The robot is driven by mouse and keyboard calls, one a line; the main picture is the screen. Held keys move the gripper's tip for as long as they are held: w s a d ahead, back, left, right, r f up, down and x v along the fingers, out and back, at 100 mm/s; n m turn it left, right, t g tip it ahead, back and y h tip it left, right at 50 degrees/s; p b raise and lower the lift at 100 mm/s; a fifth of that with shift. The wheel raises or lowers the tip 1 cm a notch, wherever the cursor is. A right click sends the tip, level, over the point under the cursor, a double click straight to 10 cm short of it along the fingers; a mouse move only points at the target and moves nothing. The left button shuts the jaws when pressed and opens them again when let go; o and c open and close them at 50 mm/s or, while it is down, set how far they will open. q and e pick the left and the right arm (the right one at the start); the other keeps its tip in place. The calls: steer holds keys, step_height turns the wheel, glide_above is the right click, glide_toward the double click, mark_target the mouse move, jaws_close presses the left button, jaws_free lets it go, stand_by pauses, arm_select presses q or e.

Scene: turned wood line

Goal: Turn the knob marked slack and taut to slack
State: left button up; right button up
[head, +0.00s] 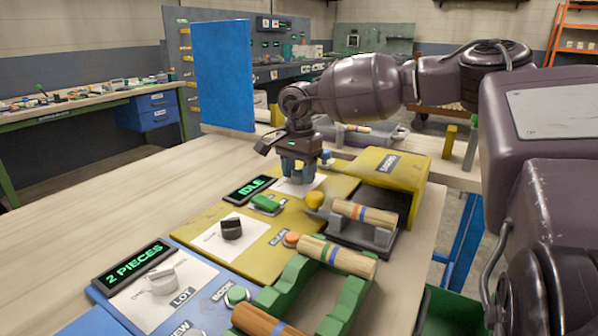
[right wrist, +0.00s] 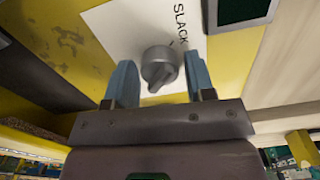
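The knob is a grey dial (right wrist: 160,70) on a white plate (right wrist: 115,32) in the right wrist view. The word SLACK is printed beside it; no TAUT label is readable, and I cannot tell exactly where the knob points. In the head view the white plate (head: 312,184) shows at the back of the yellow panel, and my gripper hides the knob. My right gripper (head: 298,174) is over it, pointing down. In the right wrist view its two blue fingers (right wrist: 160,78) are apart, one on each side of the knob, with gaps visible. My left gripper is not in view.
A green IDLE display (head: 250,188) and a green switch (head: 267,204) are nearby. A black knob (head: 231,228) and a pale knob (head: 161,280) sit closer. A yellow housing (head: 385,170) and wood pieces (head: 338,256) on stands lie to the right.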

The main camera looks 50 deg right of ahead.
steer(key=shift+o, duration=0.9)
step_height(320, 180, up, 11)
steer(key=shift+p, duration=0.45)
steer(key=shift+f, duration=0.1)
